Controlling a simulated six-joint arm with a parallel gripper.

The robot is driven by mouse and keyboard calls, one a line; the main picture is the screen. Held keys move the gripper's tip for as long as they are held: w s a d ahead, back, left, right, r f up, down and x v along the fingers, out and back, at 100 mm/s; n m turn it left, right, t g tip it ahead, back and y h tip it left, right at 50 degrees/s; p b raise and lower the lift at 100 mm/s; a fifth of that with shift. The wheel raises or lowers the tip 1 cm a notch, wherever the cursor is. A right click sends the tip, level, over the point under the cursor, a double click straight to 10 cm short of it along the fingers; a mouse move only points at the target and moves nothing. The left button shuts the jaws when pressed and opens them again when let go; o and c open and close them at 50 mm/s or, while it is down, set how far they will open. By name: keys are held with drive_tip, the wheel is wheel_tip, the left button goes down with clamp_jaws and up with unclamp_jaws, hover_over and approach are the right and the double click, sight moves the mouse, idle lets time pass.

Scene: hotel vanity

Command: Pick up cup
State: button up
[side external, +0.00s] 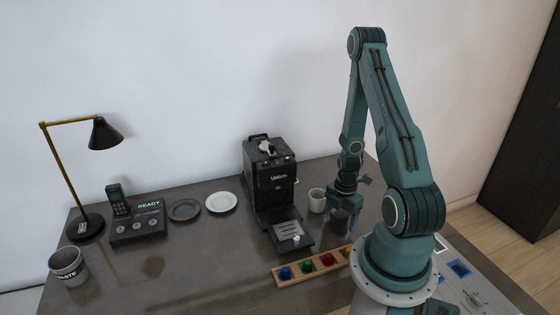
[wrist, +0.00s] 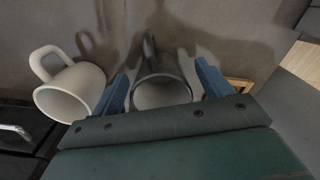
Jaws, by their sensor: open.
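A dark grey cup (side external: 339,222) stands on the counter under my gripper (side external: 343,208). In the wrist view this dark cup (wrist: 162,92) lies between the two blue fingers, with its handle pointing away from the gripper body. The fingers are open, one on each side of the cup, with visible gaps, and whether either touches is not clear. A white cup (side external: 316,201) stands just left of the gripper. In the wrist view the white cup (wrist: 72,92) is left of and outside the left finger, its handle toward the upper left.
A black coffee machine (side external: 270,183) stands left of the white cup. A wooden holder with coloured capsules (side external: 308,267) lies in front. Two plates (side external: 221,202), a phone dock (side external: 137,226), a lamp (side external: 86,227) and a waste bin (side external: 68,266) are farther left. The front-left counter is clear.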

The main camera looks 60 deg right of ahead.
drive_tip(key=shift+f, duration=0.35)
idle(0.3)
drive_tip(key=c, duration=1.1)
